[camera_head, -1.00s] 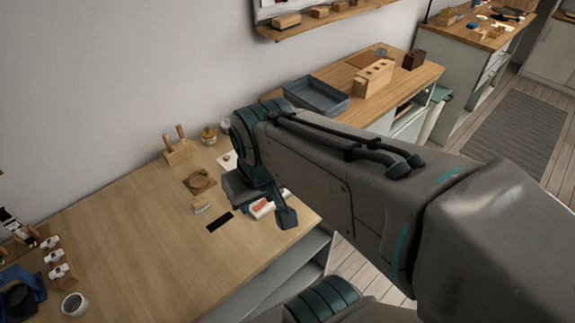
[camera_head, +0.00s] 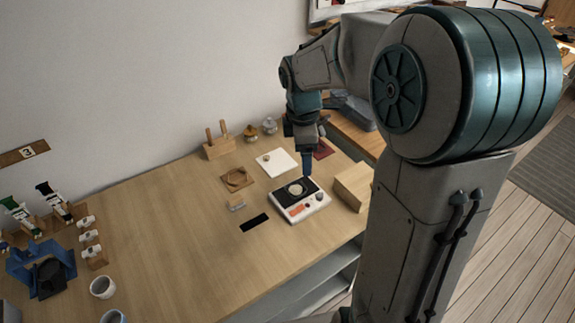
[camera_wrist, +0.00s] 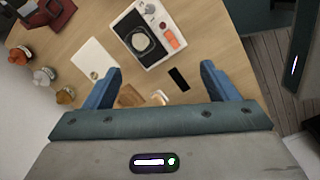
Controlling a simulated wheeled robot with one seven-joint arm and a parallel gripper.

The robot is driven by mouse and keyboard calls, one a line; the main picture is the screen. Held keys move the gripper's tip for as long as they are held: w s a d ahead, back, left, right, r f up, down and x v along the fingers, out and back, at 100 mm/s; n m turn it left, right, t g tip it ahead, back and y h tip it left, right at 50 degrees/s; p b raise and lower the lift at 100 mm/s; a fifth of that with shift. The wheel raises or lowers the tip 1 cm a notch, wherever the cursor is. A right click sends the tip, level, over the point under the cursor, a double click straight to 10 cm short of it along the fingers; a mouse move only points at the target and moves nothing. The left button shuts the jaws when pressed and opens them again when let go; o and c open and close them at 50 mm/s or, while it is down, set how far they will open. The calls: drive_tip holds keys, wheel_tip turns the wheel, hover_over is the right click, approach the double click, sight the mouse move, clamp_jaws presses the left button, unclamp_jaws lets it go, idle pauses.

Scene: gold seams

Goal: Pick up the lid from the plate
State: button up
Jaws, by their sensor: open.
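A round pale disc, which looks like the lid (camera_head: 295,189), lies on the black square plate (camera_head: 281,194) of a white device with an orange-red patch and a knob. The lid also shows in the wrist view (camera_wrist: 143,42), on the plate (camera_wrist: 127,27), beyond the fingers. My gripper (camera_head: 307,170) points down above the back edge of the device, apart from the lid. In the wrist view my gripper (camera_wrist: 160,82) has its two blue fingers wide apart with nothing between them.
A wooden block (camera_head: 352,187) stands close right of the device. Small jars (camera_head: 269,125) and a wooden rack (camera_head: 219,148) stand behind.

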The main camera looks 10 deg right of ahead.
drive_tip(key=w+f+n+y, duration=0.1)
drive_tip(key=w+f+n, duration=0.5)
drive_tip(key=w, duration=0.1)
hover_over(295, 190)
drive_tip(key=d, duration=0.1)
drive_tip(key=shift+g, duration=0.4)
wheel_tip(295, 190, down, 8)
drive_tip(key=shift+f, duration=0.1)
drive_tip(key=shift+a+f, duration=0.2)
drive_tip(key=shift+f, duration=1.15)
drive_tip(key=shift+a+f, duration=0.15)
drive_tip(key=shift+f, duration=1.15)
drive_tip(key=c, duration=1.1)
drive_tip(key=shift+r, duration=0.15)
